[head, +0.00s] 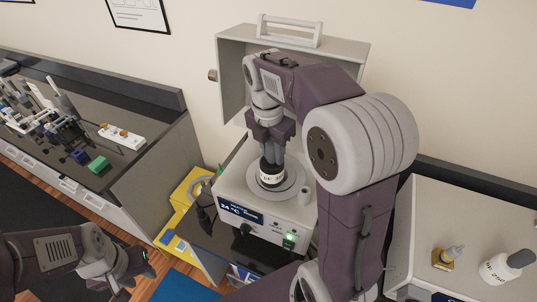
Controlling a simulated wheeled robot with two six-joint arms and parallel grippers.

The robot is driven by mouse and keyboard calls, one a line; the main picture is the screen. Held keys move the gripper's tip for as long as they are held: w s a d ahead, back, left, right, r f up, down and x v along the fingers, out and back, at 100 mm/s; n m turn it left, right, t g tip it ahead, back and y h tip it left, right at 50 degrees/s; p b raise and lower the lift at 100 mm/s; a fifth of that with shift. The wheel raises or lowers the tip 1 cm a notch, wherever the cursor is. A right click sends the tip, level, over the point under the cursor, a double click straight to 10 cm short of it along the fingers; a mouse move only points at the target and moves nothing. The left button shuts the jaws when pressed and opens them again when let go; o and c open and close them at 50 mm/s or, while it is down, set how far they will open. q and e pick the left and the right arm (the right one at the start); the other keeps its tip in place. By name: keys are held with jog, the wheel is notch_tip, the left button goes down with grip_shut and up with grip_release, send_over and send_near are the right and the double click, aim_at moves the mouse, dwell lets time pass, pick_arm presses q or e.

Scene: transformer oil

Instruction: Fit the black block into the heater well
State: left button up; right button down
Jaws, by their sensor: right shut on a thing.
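The white heater (255,208) stands mid-picture, with a lit display reading about 24 °C and a green light on its front. A round grey plate or ring (294,188) is on its top; the well itself is hidden. A dark block with a white printed label (271,176) is upright at the middle of this ring. My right gripper (271,150) points down from above and is shut on the block's dark upper part. I cannot tell how deep the block sits. My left gripper (135,264) is low at the left, away from the heater; its finger opening is unclear.
The left bench (140,165) holds several small parts.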

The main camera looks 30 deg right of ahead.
jog(key=shift+w+d+r+p, duration=0.1)
jog(key=shift+w+d+p, duration=0.55)
jog(key=shift+w+d, duration=0.3)
jog(key=shift+d, duration=0.3)
jog(key=shift+p, duration=0.3)
jog(key=shift+p, duration=0.65)
dwell(0.7)
jog(key=shift+f+b, duration=3.05)
jog(key=shift+f, duration=1.6)
jog(key=c, duration=0.9)
grip_release()
jog(key=shift+c, duration=0.2)
